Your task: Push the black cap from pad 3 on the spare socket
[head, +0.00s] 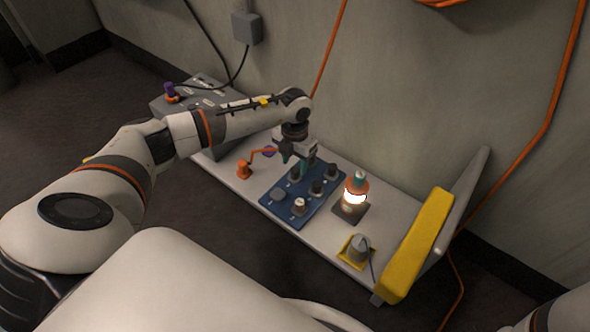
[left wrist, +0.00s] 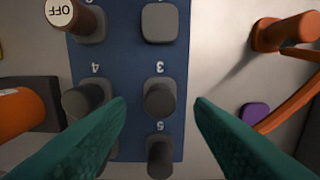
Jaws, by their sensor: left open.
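A blue board (head: 269,201) carries two columns of pads. In the left wrist view the board (left wrist: 126,40) shows upside-down digits 3, 4 and 5. The black cap at pad 3 (left wrist: 159,99) stands upright between my finger lines; it also shows in the head view (head: 296,175). My left gripper (head: 294,161) is open above the board, its teal fingers to either side of this cap, with gaps visible. I cannot tell which place is the spare socket. My right gripper is out of view.
Other dark caps stand at 4 (left wrist: 86,98) and 5 (left wrist: 159,157), beside an OFF-marked knob (left wrist: 75,16). An orange crank (head: 244,169), lit lamp (head: 355,197), grey cone on a yellow-edged square (head: 359,247) and yellow block (head: 414,245) share the bench (head: 395,208).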

